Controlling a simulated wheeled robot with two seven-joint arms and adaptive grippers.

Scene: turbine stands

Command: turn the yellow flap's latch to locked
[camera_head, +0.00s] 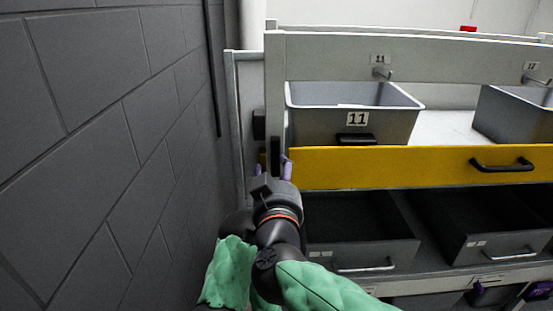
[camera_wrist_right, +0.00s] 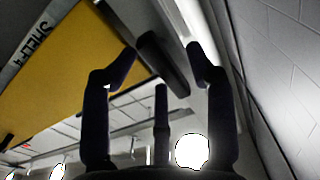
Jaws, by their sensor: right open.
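The yellow flap (camera_head: 400,166) lies across the front of the shelf, upright, with a black handle (camera_head: 503,164) toward its right. It also shows in the right wrist view (camera_wrist_right: 75,70). A black latch (camera_head: 275,150) stands upright at the flap's left end, on the rack post. In the right wrist view the latch (camera_wrist_right: 163,62) is a dark bar between my right gripper's spread fingertips. My right gripper (camera_head: 275,164) is open at the latch, its purple fingers on either side. Whether they touch it I cannot tell. My left gripper is not in view.
A grey brick wall (camera_head: 110,120) stands close on the left. Grey bin 11 (camera_head: 310,115) sits behind the flap, with another bin (camera_head: 510,115) to the right. Open grey drawers (camera_head: 365,250) jut out below the flap.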

